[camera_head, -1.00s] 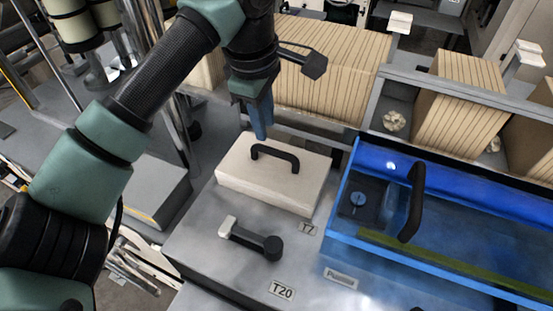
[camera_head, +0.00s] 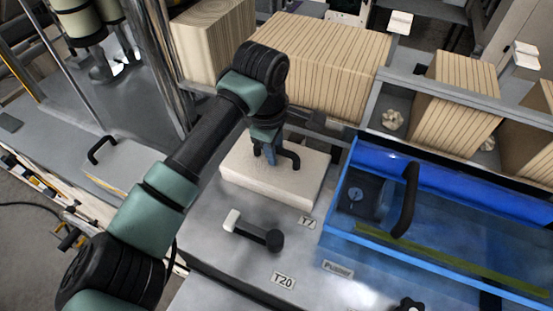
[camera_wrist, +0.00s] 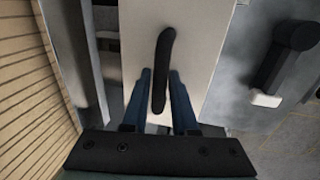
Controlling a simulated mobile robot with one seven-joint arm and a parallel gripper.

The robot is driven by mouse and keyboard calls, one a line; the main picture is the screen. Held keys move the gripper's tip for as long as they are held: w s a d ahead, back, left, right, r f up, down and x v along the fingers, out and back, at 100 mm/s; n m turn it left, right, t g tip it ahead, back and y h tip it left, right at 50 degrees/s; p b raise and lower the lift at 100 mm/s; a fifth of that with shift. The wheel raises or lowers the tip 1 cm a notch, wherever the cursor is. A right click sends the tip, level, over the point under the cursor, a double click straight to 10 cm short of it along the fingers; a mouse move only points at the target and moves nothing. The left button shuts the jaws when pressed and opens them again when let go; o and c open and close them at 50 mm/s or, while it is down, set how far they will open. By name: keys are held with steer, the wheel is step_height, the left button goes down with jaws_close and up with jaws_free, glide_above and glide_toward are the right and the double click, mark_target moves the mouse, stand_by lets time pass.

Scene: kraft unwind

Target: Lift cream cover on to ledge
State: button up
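The cream cover (camera_head: 235,165) lies flat on the grey machine top, with a black bar handle (camera_head: 291,155) on its upper face. My gripper (camera_head: 268,157) points down at the handle. In the wrist view the cover (camera_wrist: 200,30) lies below my gripper (camera_wrist: 160,76). Its two blue fingers stand apart, one on each side of the black handle (camera_wrist: 160,62). A gap shows between the handle and the right finger, so the gripper looks open around the handle. In the head view the fingers hide part of the handle. I cannot tell which surface is the ledge.
A blue clear-walled tank (camera_head: 342,220) with a black handle stands close to the cover's right. A black lever (camera_head: 258,234) lies in front. Striped kraft blocks (camera_head: 325,65) stand behind. A grey box (camera_head: 125,160) with a black handle is at the left.

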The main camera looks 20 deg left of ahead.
steer(key=shift+c, duration=0.4)
jaws_close()
steer(key=shift+r, duration=0.1)
